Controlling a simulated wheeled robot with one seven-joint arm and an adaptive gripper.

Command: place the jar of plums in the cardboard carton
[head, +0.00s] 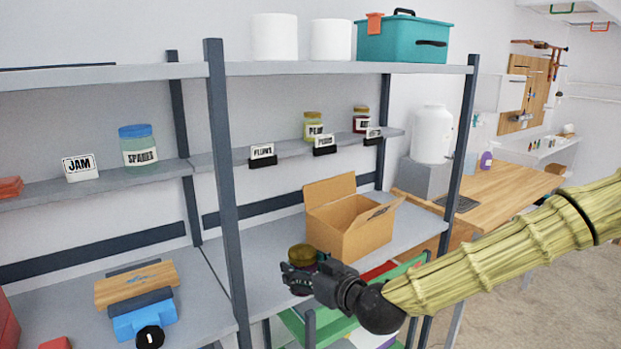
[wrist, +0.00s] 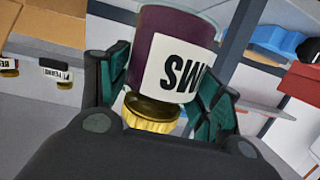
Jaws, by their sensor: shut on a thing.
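The jar of plums (wrist: 178,50) is dark purple with a gold lid and a white label. The label reads upside down in the wrist view, and its text is partly cut off. My gripper (wrist: 165,85) is shut on the jar, with a finger on each side. In the head view my gripper (head: 302,277) holds it in front and left of the carton; the brown-gold lid (head: 302,254) shows above the fingers, which hide much of the jar. The cardboard carton (head: 340,240) stands open with flaps up on the middle shelf. Its brown side also shows in the wrist view (wrist: 40,45).
A narrow shelf behind holds a yellow jar (head: 313,125), a dark red jar (head: 361,119) and small name cards, one reading PLUMS (head: 262,152). A dark upright post (head: 222,200) stands left of the carton. Green trays (head: 330,325) lie below. Bare shelf surrounds the carton's left side.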

